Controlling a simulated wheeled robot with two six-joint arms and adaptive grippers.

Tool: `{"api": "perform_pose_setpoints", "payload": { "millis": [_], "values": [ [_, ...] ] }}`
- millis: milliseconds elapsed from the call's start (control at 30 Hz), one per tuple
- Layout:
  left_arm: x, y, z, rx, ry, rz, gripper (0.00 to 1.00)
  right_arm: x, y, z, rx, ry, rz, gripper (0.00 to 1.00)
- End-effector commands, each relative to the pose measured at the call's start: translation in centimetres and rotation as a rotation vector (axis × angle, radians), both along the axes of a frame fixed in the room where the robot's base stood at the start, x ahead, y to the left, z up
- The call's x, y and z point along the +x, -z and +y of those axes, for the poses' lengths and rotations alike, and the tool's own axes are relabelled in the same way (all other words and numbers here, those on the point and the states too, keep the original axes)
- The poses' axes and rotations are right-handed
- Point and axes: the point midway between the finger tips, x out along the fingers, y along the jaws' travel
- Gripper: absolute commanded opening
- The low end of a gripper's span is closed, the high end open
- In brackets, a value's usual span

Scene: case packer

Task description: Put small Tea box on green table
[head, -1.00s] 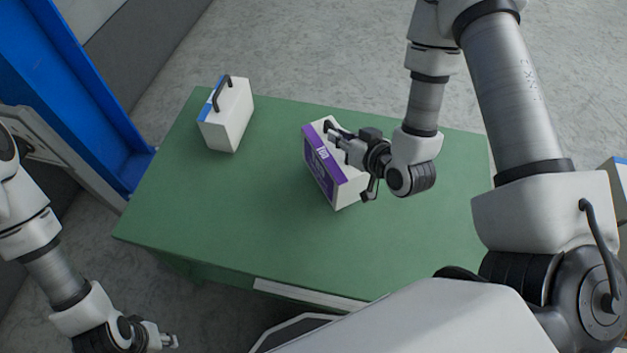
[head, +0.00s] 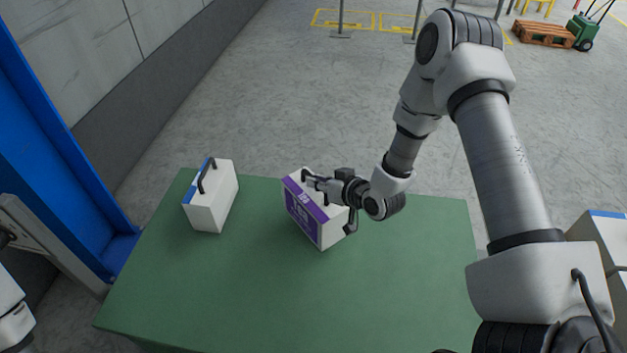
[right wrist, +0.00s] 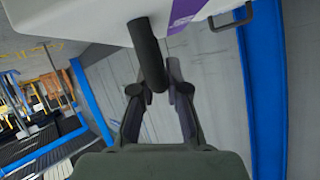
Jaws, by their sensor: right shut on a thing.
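A white box with a purple, printed side and a dark handle (head: 315,212) is at the green table (head: 290,300), right of a second box. I cannot tell whether its base touches the top. My right gripper (head: 318,184) is shut on its handle. In the right wrist view the dark handle (right wrist: 147,50) runs between the fingers (right wrist: 160,90), below the white and purple box (right wrist: 85,18). A white box with a blue strip and dark handle (head: 212,200) stands on the table's left part. My left gripper is out of view.
A blue frame (head: 50,150) stands left of the table. Another white box with a blue edge (head: 603,240) is at the far right. The table's front half is clear. A pallet (head: 543,33) and a green cart (head: 583,30) are far back.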

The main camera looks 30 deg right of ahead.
Motion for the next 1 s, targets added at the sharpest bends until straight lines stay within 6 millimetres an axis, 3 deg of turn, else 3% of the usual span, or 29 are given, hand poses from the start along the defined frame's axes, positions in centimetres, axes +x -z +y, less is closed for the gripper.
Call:
{"api": "perform_pose_setpoints", "payload": {
  "millis": [133, 400, 800, 1000],
  "values": [
    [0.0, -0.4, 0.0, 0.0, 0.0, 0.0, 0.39, 2.2, 0.0, -0.5, 0.0, 0.0, -0.003, 0.0],
    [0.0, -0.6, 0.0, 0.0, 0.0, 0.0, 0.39, 3.7, 0.2, -0.8, 0.0, 0.0, -0.003, 0.0],
    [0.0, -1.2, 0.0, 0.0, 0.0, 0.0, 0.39, 3.7, 3.7, -0.7, 0.0, 0.0, -0.001, 0.0],
    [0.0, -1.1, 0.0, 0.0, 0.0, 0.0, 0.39, 3.7, 3.8, -0.7, 0.0, 0.0, -0.002, 0.0]
  ]
}}
